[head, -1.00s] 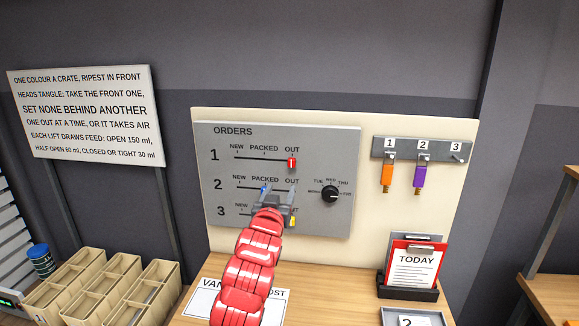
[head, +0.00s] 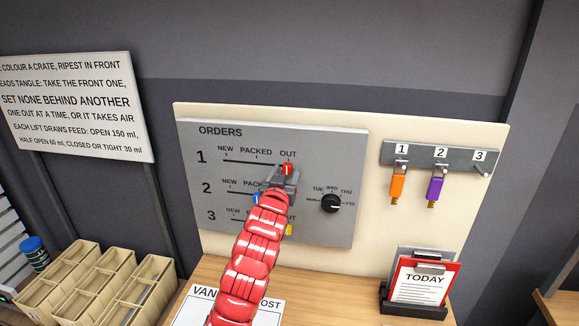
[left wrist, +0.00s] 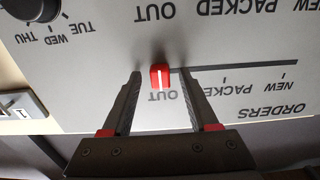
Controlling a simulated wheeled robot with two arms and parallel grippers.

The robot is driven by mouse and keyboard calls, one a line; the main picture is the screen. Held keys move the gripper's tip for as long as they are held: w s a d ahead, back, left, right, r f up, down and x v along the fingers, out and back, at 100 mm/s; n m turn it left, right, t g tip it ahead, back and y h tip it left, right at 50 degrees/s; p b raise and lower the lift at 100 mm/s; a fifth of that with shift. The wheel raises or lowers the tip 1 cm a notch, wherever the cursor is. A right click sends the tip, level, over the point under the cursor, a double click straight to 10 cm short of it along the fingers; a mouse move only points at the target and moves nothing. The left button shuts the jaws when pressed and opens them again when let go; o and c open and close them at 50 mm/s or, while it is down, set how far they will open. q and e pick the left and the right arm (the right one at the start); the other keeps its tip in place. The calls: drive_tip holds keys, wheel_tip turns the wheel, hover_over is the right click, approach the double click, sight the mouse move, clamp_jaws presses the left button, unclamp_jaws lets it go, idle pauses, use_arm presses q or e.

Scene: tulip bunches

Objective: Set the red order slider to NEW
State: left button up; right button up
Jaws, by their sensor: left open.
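The red order slider (head: 288,169) is on row 1 of the grey ORDERS panel (head: 340,150), at the OUT end of its track. In the left wrist view the red slider (left wrist: 160,77) lies between the two fingertips, with a gap on each side. My left gripper (head: 284,172) is open at the slider, and it also shows in the left wrist view (left wrist: 162,85). The blue slider (head: 257,198) on row 2 is partly hidden by my arm. The yellow slider (head: 290,230) on row 3 is at the right. My right gripper is not in view.
A black day dial (head: 331,203) is on the panel's right. Orange (head: 397,187) and purple (head: 437,190) tags hang from a numbered rack. A TODAY clipboard (head: 425,282) stands on the wooden table. Beige crates (head: 100,285) are at lower left.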

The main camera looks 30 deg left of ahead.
use_arm(q)
drive_tip(key=shift+s+d+r, duration=0.1)
drive_tip(key=shift+s+r, duration=0.1)
drive_tip(key=shift+s, duration=0.2)
drive_tip(key=shift+c, duration=0.2)
drive_tip(key=shift+w+f, duration=0.1)
clamp_jaws()
idle(0.7)
